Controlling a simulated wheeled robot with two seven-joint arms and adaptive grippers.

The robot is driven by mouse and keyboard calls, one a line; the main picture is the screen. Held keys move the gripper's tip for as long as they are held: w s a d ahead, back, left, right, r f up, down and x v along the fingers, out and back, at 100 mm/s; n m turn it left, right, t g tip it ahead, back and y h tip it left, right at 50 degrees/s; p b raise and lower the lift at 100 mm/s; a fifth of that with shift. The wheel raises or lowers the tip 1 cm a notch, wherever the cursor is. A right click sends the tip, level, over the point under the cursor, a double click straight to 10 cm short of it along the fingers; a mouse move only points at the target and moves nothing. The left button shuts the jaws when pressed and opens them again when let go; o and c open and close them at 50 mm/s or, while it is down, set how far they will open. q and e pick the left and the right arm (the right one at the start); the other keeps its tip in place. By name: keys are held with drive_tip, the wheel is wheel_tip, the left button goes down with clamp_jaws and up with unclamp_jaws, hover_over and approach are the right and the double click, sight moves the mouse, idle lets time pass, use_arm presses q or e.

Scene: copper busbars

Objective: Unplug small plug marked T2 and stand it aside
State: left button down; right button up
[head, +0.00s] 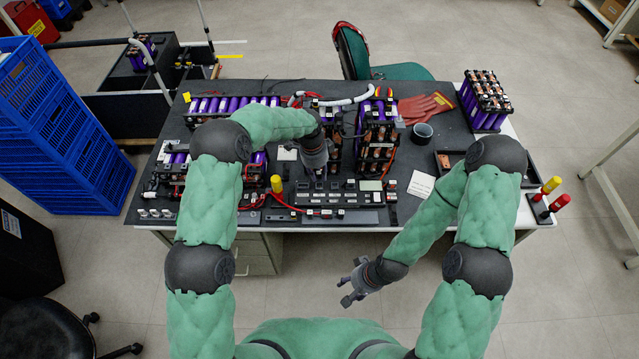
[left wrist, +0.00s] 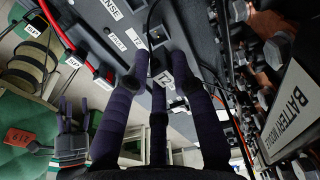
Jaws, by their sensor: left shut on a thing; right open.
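My left gripper (head: 318,172) is over the middle of the dark table, just behind the black strip of modules. The body of this T2 plug is mostly hidden by the fingers. A thin black cable runs near the fingertips. I cannot tell whether the plug is seated or clear of its socket. My right gripper (head: 355,284) is open and empty, in front of the table's near edge and over the floor.
The table (head: 300,226) is crowded. A battery rack (head: 378,150) stands right of my left gripper, and its Battery Module label (left wrist: 291,110) shows close by.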

use_arm(q)
drive_tip(key=shift+d, duration=0.1)
drive_tip(key=shift+s+d+f+b, duration=0.1)
drive_tip(key=shift+s+d+b, duration=0.1)
drive_tip(key=shift+d+b, duration=0.15)
drive_tip(key=shift+m, duration=0.8)
drive_tip(key=s+d+b, duration=0.3)
drive_tip(key=s+d+f+b, duration=0.1)
drive_tip(key=s+d+b, duration=0.2)
drive_tip(key=d, duration=0.1)
drive_tip(key=s+d+b, duration=0.3)
drive_tip(key=s, duration=0.1)
drive_tip(key=shift+d+f+b, duration=0.2)
drive_tip(key=shift+d+b, duration=0.2)
drive_tip(key=shift+s+d+b, duration=0.25)
drive_tip(key=shift+s+b, duration=0.05)
drive_tip(key=shift+s, duration=0.2)
drive_tip(key=shift+f+b, duration=0.95)
drive_tip(key=shift+f, duration=0.75)
drive_tip(key=shift+f, duration=0.45)
drive_tip(key=c, duration=1)
unclamp_jaws()
